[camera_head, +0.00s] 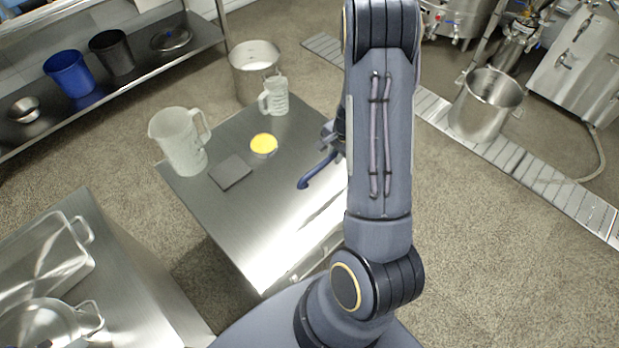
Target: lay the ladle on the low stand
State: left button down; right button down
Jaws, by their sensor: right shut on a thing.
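A blue hooked handle (317,171), which looks like the ladle's, sticks out to the left from my right gripper (335,137). My right gripper is shut on it, above the right part of the steel table (262,212). My own arm hides most of the gripper and the rest of the ladle, so its bowl is not visible. A flat dark grey square (230,173), which looks like the low stand, lies on the table to the left, apart from the ladle, with nothing on it. My left gripper is not in view.
On the table are a large clear jug (180,140), a smaller jug (275,97) and a small dish with yellow contents (264,144). A steel pot (254,70) stands behind. The table's front part is clear. A counter with pans (45,262) is at lower left.

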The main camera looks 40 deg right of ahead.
jog(key=w+a+f, duration=0.1)
jog(key=a+f, duration=0.1)
jog(key=w+a+f, duration=0.1)
jog(key=a+f, duration=0.2)
jog(key=w+a+f, duration=0.1)
jog(key=a+f, duration=0.1)
jog(key=a, duration=0.1)
jog(key=shift+a+f, duration=0.25)
jog(key=shift+f, duration=0.05)
notch_tip(320, 180, down, 4)
jog(key=shift+a+r, duration=0.15)
jog(key=shift+r, duration=0.1)
jog(key=shift+f+b, duration=0.1)
jog(key=shift+b, duration=0.25)
jog(key=c, duration=1.4)
grip_release()
jog(key=shift+o, duration=0.2)
